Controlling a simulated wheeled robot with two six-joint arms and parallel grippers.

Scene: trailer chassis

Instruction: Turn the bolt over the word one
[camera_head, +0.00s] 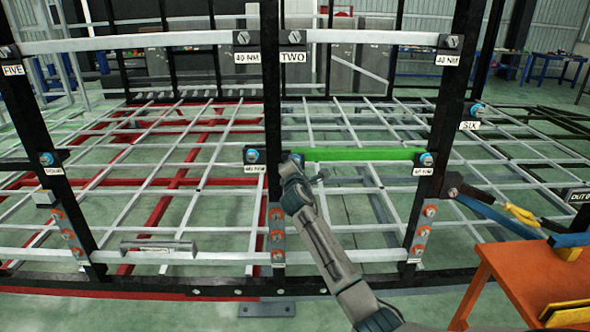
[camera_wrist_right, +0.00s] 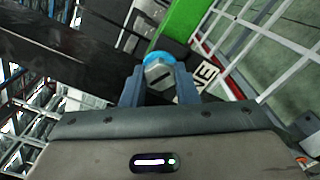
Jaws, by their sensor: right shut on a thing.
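My right gripper (camera_wrist_right: 158,84) is shut on a grey bolt head (camera_wrist_right: 159,72) with a blue ring behind it. A white label (camera_wrist_right: 194,84) beside it is partly covered by a finger, and its visible letters end in "NE". In the head view, my right arm reaches up from the bottom to the middle black post, with my right gripper (camera_head: 296,160) at the left end of a green bar (camera_head: 355,155). The arm mostly hides that bolt and its label there; a bit of blue shows. My left gripper is not in view.
Other labelled bolts sit nearby: a bolt (camera_head: 252,156) just left of the post, TWO (camera_head: 293,38) above, and one (camera_head: 426,159) at the green bar's right end. An orange table (camera_head: 520,275) with tools stands at lower right. White grid bars fill the frame.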

